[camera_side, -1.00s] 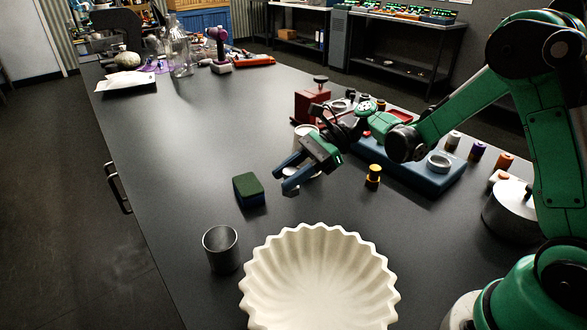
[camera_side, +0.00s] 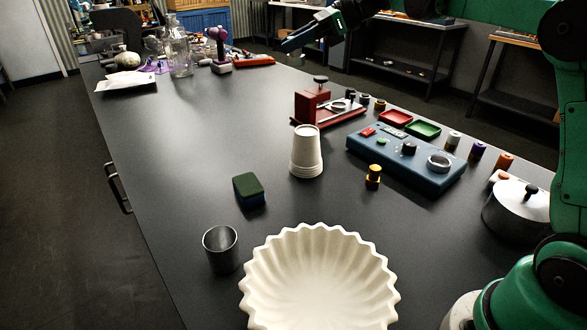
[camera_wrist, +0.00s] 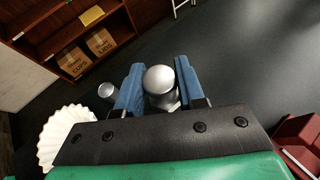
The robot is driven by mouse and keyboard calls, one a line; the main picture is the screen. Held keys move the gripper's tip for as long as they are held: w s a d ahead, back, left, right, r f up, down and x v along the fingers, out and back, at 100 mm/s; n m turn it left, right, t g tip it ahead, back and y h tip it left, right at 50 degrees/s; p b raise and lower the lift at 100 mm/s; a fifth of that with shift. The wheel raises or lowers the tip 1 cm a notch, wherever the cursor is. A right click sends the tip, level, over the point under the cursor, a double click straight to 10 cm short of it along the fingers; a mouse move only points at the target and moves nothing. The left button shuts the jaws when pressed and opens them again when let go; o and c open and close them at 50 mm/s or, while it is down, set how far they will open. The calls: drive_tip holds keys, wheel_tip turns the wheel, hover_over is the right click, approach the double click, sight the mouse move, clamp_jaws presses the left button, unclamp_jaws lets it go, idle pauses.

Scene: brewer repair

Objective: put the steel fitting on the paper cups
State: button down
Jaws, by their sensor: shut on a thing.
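A stack of white paper cups (camera_side: 306,152) stands upside down in the middle of the table. My gripper (camera_side: 292,42) is high at the top of the side view, well above and apart from the cups. In the wrist view its blue fingers (camera_wrist: 160,88) are shut on the steel fitting (camera_wrist: 160,78), a silvery piece with a rounded end. The cups cannot be made out in the wrist view.
A red press (camera_side: 312,106) stands behind the cups, and a blue control box (camera_side: 405,163) is to their right. A green-topped block (camera_side: 249,190), a dark cup (camera_side: 221,250) and a white fluted bowl (camera_side: 318,280) are nearer.

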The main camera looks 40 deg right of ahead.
sight(307, 130)
drive_tip(key=w+d+r+m+t+h, duration=0.2)
drive_tip(key=w+d+r+m, duration=0.15)
drive_tip(key=d, duration=0.25)
drive_tip(key=shift+n, duration=0.25)
drive_tip(key=f, duration=1.9)
drive_tip(key=shift+s+a+f, duration=0.15)
drive_tip(key=shift+s+f, duration=0.05)
drive_tip(key=shift+s, duration=0.15)
drive_tip(key=shift+f, duration=0.15)
drive_tip(key=c, duration=0.5)
unclamp_jaws()
drive_tip(key=shift+c, duration=0.2)
